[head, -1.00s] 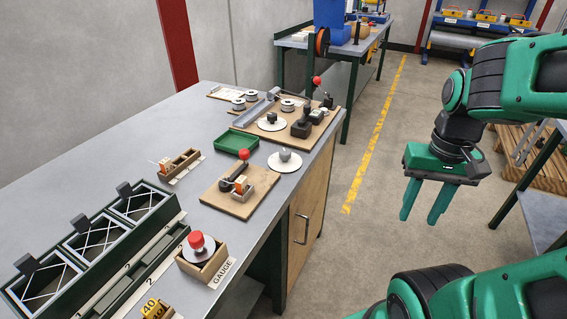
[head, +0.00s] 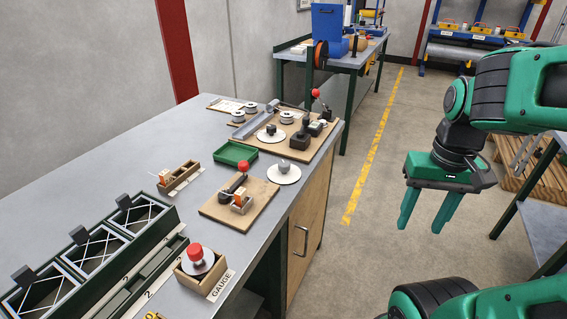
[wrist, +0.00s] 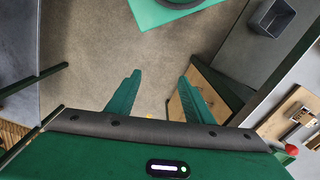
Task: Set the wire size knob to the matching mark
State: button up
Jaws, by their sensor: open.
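Three round dials show on the bench in the head view. One is a white disc with a grey knob (head: 283,169) near the right edge. One is a white disc with a dark knob (head: 271,131) on the far wooden board. A red knob (head: 195,252) sits on a disc in the wooden box labelled GAUGE. I cannot tell which is the wire size knob; their marks are too small to read. My gripper (head: 423,226) is open and empty, pointing down over the floor right of the bench. It also shows in the wrist view (wrist: 158,82).
The grey bench (head: 130,145) carries a green tray (head: 236,153), a small wooden board with a red-balled lever (head: 238,197), and dark green racks (head: 95,262) at the near left. A second bench with a blue machine (head: 328,30) stands behind.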

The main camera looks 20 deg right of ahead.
jog(key=w+a+r+n+t, duration=0.15)
jog(key=w+n, duration=0.25)
jog(key=w, duration=0.5)
jog(key=w+a+r+n, duration=0.1)
jog(key=w+a+n, duration=0.15)
jog(key=w, duration=0.55)
jog(key=n+t+y, duration=0.2)
jog(key=n+y, duration=0.1)
jog(key=n, duration=0.5)
send_near(284, 163)
jog(key=shift+g, duration=0.25)
jog(key=x, duration=0.8)
jog(key=shift+w+f, duration=0.15)
jog(key=shift+w, duration=0.1)
jog(key=c, duration=1)
